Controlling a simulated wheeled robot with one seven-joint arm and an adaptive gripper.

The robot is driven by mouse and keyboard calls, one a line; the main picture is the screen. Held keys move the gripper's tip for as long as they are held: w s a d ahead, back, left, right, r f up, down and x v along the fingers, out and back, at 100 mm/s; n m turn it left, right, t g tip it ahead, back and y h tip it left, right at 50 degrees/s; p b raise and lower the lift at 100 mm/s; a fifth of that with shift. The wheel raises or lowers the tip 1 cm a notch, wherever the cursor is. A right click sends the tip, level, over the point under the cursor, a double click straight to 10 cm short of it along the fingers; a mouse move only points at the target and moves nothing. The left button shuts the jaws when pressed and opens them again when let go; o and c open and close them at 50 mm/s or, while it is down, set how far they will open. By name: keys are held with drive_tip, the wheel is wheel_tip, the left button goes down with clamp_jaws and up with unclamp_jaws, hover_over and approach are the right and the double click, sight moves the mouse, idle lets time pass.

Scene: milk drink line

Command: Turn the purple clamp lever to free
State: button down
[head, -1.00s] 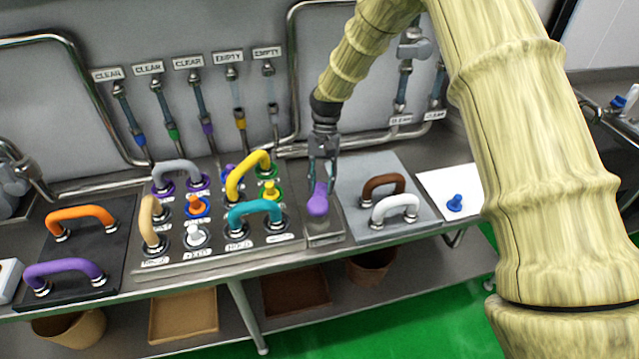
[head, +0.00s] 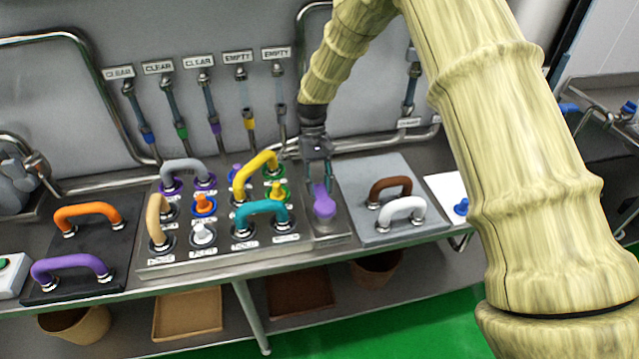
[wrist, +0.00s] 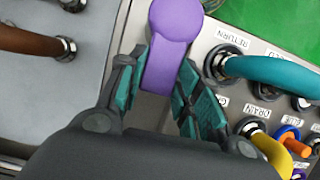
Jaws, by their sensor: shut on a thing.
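The purple clamp lever (head: 324,205) stands on a narrow metal plate at the right end of the panel of handles. Its rounded end points toward the bench's front edge. In the wrist view the lever (wrist: 174,38) runs up between the two teal-padded fingers, and its wide end sticks out past them. My gripper (head: 318,182) is over the lever's rear part, shut on it, with a finger on each side. In the wrist view my gripper (wrist: 165,78) covers the lever's pivot end, so the pivot is hidden.
A teal handle (head: 262,208) and a yellow handle (head: 254,172) stand close left of the lever. A grey board (head: 388,230) with brown and white handles lies close right. Pipes and label plates line the wall behind.

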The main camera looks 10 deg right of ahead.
drive_tip(key=c, duration=1)
unclamp_jaws()
drive_tip(key=v, duration=1.2)
drive_tip(key=shift+s, duration=0.15)
